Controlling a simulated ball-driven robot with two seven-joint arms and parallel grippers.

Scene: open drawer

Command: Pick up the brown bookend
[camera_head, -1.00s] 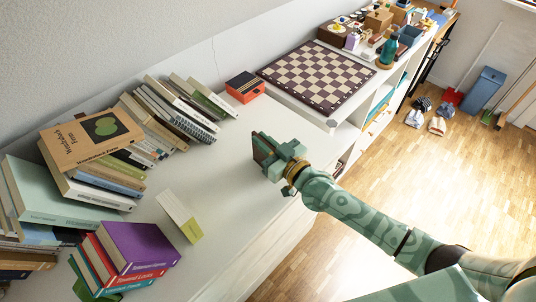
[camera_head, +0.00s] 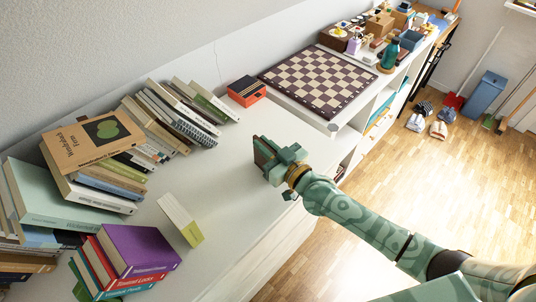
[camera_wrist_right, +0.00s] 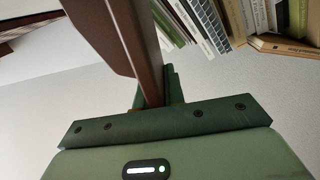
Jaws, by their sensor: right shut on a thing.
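The brown bookend (camera_head: 262,158) is a dark brown plate at the tip of my right gripper (camera_head: 272,164), over the front part of the white shelf top. My right gripper is shut on it. In the right wrist view the brown bookend (camera_wrist_right: 112,32) rises from between the green fingers (camera_wrist_right: 158,90) as a wide plate with a narrower strip beside it. The gripper hides its lower part in the head view, and I cannot tell how far it is above the surface. My left gripper is not in view.
Leaning books (camera_head: 180,115) and stacked books (camera_head: 95,150) line the wall. A purple book (camera_head: 138,248) tops a pile at lower left. A small white and green book (camera_head: 182,220) lies nearby. A red-black box (camera_head: 246,91) and chessboard (camera_head: 318,82) are farther back. The shelf top between is clear.

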